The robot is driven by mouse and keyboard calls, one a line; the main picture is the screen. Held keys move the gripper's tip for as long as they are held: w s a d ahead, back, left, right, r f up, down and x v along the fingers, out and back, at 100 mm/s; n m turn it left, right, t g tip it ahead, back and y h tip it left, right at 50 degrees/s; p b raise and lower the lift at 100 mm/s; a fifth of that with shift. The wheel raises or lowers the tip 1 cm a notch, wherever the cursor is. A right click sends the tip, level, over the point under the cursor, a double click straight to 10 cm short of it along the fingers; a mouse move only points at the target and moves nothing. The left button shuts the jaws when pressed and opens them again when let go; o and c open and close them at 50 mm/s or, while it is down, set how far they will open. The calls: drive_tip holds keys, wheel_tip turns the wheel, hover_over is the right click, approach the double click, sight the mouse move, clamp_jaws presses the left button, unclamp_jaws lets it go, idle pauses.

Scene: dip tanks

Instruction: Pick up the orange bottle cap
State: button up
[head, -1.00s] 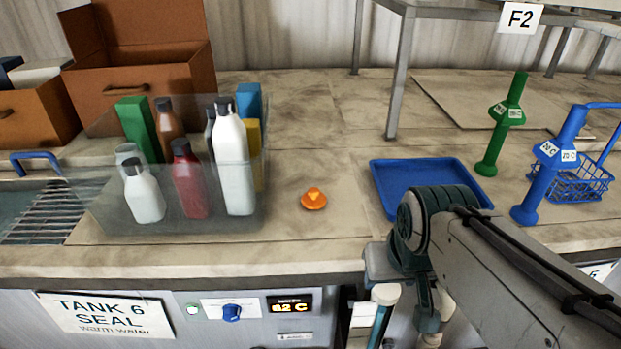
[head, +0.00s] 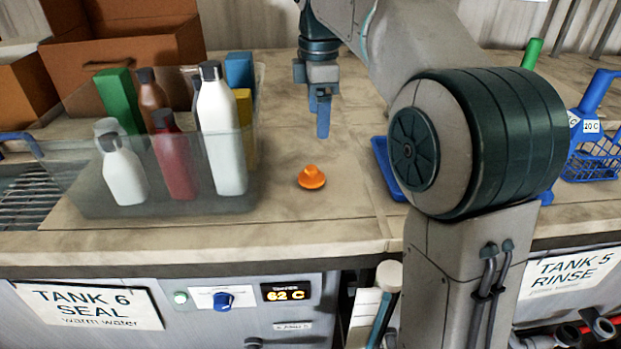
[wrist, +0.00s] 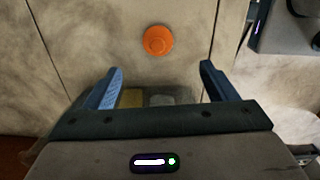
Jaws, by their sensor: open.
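The orange bottle cap (head: 311,177) lies on the worn beige counter, right of the clear bin of bottles. It also shows in the wrist view (wrist: 158,39), beyond the fingertips and roughly between their lines. My gripper (head: 322,130) hangs pointing down above the counter, behind and slightly right of the cap in the head view. In the wrist view its two blue fingers (wrist: 160,72) are spread apart with nothing between them. The gripper does not touch the cap.
The clear bin (head: 85,195) with several bottles and boxes stands left of the cap. A blue tray (head: 386,170) is on the right, mostly hidden by my arm. Brown boxes (head: 155,45) stand at the back left. The counter around the cap is clear.

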drive_tip(key=n, duration=0.1)
hover_over(313, 167)
wheel_tip(313, 167, down, 9)
drive_tip(key=shift+d+r+b, duration=0.1)
drive_tip(key=shift+r+b, duration=0.1)
drive_tip(key=shift+b, duration=0.25)
wheel_tip(313, 167, down, 5)
drive_tip(key=shift+f, duration=0.1)
drive_tip(key=c, duration=1.1)
